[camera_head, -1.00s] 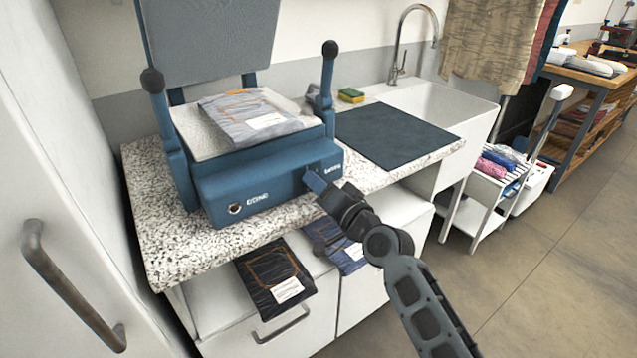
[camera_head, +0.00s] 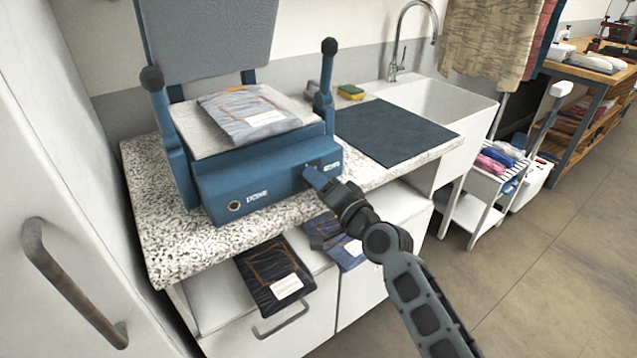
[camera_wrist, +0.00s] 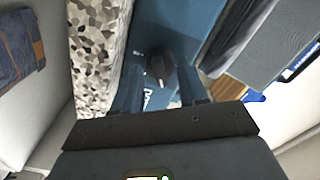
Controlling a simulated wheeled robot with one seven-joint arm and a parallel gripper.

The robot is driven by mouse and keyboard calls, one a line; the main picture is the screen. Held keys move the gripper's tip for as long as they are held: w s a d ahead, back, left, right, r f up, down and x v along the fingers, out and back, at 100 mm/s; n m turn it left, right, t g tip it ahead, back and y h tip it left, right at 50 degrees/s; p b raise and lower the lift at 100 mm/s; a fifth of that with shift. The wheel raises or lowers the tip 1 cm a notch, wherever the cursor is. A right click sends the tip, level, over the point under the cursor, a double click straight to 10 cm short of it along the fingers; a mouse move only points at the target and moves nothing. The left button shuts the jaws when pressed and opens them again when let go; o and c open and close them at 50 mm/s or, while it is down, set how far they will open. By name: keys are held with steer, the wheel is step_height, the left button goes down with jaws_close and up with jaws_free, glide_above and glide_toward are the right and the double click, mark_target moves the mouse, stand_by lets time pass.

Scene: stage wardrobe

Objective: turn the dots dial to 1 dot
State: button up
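The blue press (camera_head: 262,185) stands on the speckled counter, with a folded garment (camera_head: 250,112) on its pale bed. In the wrist view a dark, rounded dial (camera_wrist: 160,66) sits on the blue front panel. White markings beside it are partly visible, but I cannot read the dots or its setting. My gripper (camera_head: 316,177) is at the right end of the press front and hides the dial in the head view. In the wrist view my gripper's fingers (camera_wrist: 159,82) are apart, one on each side of the dial. A gap shows between each finger and the dial.
Two upright levers with black knobs (camera_head: 329,47) (camera_head: 152,78) flank the press. A dark mat (camera_head: 397,133) lies right of it, before the sink (camera_head: 440,100). Packed garments (camera_head: 274,275) lie below the counter front. Open floor is at right.

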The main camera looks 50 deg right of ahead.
steer(key=shift+o, duration=1.4)
steer(key=b+v, duration=0.1)
steer(key=v, duration=0.6)
steer(key=shift+s, duration=0.4)
steer(key=shift+a, duration=0.1)
steer(key=s+a+f+n+g+y, duration=0.1)
steer(key=s+a+f+n, duration=0.15)
steer(key=s+a, duration=0.3)
steer(key=s+a+f+n+g, duration=0.1)
steer(key=s+a+f+n, duration=0.1)
steer(key=s+a+n, duration=0.4)
steer(key=s+a+r+n+y, duration=0.2)
steer(key=s+a+n, duration=0.1)
steer(key=s, duration=0.5)
steer(key=s+a+r+n+y, duration=0.2)
steer(key=s+a, duration=0.4)
steer(key=s, duration=0.3)
steer(key=shift+s+a+r+n+g, duration=0.3)
steer(key=shift+r+n, duration=0.3)
steer(key=shift+n, duration=0.25)
